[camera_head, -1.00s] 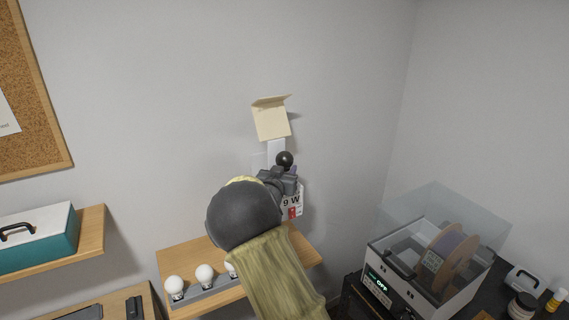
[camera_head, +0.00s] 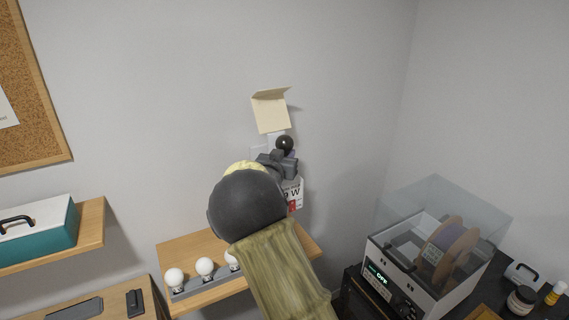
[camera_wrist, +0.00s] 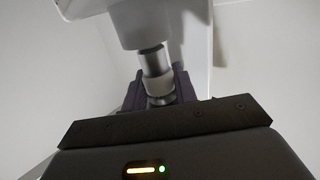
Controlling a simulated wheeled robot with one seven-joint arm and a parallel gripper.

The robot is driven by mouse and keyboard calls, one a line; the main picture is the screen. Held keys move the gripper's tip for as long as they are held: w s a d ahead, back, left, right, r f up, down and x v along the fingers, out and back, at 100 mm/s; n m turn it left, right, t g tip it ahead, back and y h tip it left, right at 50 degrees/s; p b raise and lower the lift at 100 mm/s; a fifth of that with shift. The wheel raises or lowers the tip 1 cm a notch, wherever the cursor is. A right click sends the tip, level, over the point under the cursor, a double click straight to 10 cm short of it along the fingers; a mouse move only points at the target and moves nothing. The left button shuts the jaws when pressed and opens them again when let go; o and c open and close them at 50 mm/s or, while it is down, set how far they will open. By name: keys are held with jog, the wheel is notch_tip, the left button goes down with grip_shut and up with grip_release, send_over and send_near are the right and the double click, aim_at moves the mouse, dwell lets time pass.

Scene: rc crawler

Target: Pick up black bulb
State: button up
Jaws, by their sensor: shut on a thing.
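The black bulb (camera_head: 284,144) shows as a dark round globe at the tip of my gripper (camera_head: 277,160), in front of the back wall. My gripper is shut on it; the globe stands above the fingers. In the wrist view, the dark fingers (camera_wrist: 159,92) close around a narrow part with metal and white bands (camera_wrist: 155,65). Just beyond it is a large pale shape (camera_wrist: 165,22); I cannot tell whether it touches. The black globe is not clear in that view. My arm hides part of the area below the gripper.
A cream folded shade (camera_head: 271,112) is on the wall just above the bulb. A card marked 9 W (camera_head: 293,192) is below the gripper. White bulbs (camera_head: 205,267) stand in a grey holder on a wooden shelf (camera_head: 193,250). A printer-like box (camera_head: 420,262) is at right.

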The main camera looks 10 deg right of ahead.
notch_tip(320, 180, up, 15)
jog(key=shift+r+p, duration=0.15)
jog(key=shift+p, duration=0.6)
jog(key=shift+d, duration=0.1)
